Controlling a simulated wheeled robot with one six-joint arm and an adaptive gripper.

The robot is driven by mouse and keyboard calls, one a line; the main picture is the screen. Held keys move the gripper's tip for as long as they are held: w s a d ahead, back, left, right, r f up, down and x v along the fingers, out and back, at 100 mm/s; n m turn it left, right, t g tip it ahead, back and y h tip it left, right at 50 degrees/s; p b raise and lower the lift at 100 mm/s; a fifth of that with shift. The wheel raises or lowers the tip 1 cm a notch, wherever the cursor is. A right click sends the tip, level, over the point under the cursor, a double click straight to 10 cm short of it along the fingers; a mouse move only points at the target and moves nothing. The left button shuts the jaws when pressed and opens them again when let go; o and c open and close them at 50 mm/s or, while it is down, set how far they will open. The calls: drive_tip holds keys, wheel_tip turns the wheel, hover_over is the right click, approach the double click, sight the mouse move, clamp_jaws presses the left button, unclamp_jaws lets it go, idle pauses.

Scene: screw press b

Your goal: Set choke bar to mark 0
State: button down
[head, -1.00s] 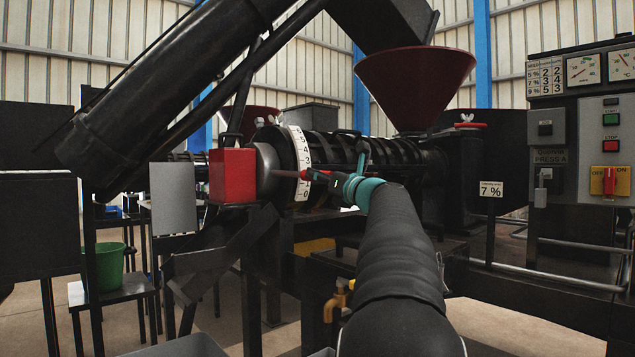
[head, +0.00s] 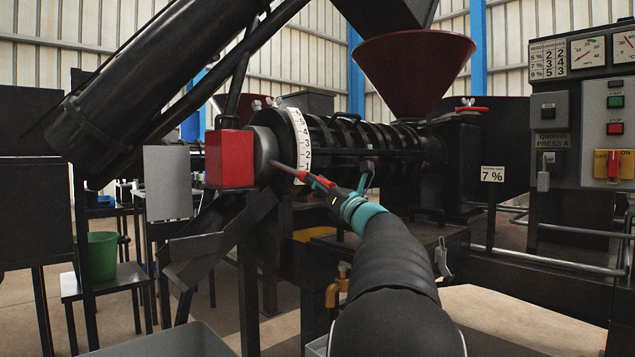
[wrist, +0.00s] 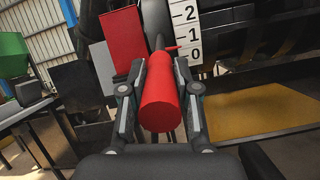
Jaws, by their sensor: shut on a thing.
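The choke bar (head: 284,166) is a thin dark rod with a red grip (wrist: 160,98), sticking out from the round choke end (head: 264,148) of the press. My gripper (head: 325,184) is shut on the red grip, with a finger on each side in the wrist view (wrist: 161,88). The white scale (head: 300,138) stands behind the bar; its lower numbers 2, 1 and 0 also show in the wrist view (wrist: 191,33). There a small red pointer (wrist: 174,48) lies between 1 and 0, seemingly nearer 0. In the head view the bar and gripper cover the scale's lowest part.
A red block (head: 230,158) is left of the choke end. A dark red hopper (head: 413,75) stands above the barrel. A green bucket (head: 97,256) rests on a low stand at left.

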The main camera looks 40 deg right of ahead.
drive_tip(key=c, duration=0.8)
unclamp_jaws()
drive_tip(key=shift+w+a+r, duration=0.1)
drive_tip(key=shift+a, duration=0.05)
drive_tip(key=shift+c, duration=0.2)
drive_tip(key=shift+s+f, duration=0.2)
drive_tip(key=shift+s, duration=0.4)
drive_tip(key=v, duration=1.1)
